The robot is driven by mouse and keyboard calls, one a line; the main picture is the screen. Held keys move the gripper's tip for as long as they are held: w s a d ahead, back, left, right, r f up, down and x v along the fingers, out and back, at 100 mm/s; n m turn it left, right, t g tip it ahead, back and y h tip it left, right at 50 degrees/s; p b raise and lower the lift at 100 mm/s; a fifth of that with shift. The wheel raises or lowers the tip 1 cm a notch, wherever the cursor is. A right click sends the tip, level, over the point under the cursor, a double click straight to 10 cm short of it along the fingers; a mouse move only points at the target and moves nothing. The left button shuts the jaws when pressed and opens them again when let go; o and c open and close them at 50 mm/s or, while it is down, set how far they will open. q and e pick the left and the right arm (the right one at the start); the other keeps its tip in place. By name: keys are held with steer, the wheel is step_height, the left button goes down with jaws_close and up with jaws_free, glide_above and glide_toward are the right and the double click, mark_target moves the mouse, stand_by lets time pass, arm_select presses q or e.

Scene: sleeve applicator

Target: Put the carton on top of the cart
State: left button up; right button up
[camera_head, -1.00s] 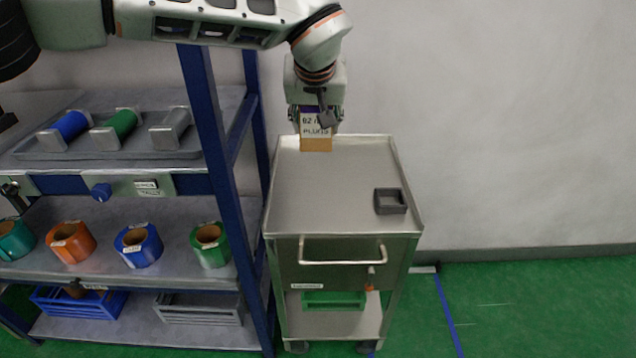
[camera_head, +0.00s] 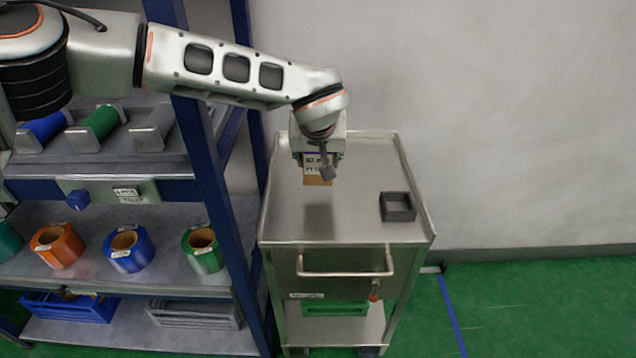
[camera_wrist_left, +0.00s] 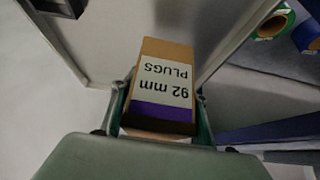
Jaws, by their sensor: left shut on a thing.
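The carton (camera_head: 318,180) is a small brown box with a white label and a purple band. In the left wrist view the carton (camera_wrist_left: 165,85) shows its label reading "92 mm PLUGS", upside down. My left gripper (camera_head: 320,165) is shut on the carton, and its fingers (camera_wrist_left: 160,110) lie along both sides of it. The cart (camera_head: 345,225) is a steel trolley with a flat top, a drawer and a handle. The carton is above the left rear part of the cart top, with a dark patch like a shadow below it. My right gripper is not in view.
A small dark grey tray (camera_head: 398,207) sits at the right of the cart top. A blue-framed shelf (camera_head: 205,140) stands close on the left, with tape rolls (camera_head: 128,248) and spools. The cart top's middle and front are bare. A wall is behind.

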arm_select(q)
steer(key=shift+f, duration=0.9)
step_height(320, 180, down, 5)
steer(key=shift+w+b, duration=0.1)
steer(key=shift+b, duration=0.35)
steer(key=shift+f, duration=0.1)
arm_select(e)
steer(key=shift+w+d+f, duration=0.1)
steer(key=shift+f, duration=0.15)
arm_select(q)
steer(key=shift+f, duration=0.1)
steer(key=o, duration=1.3)
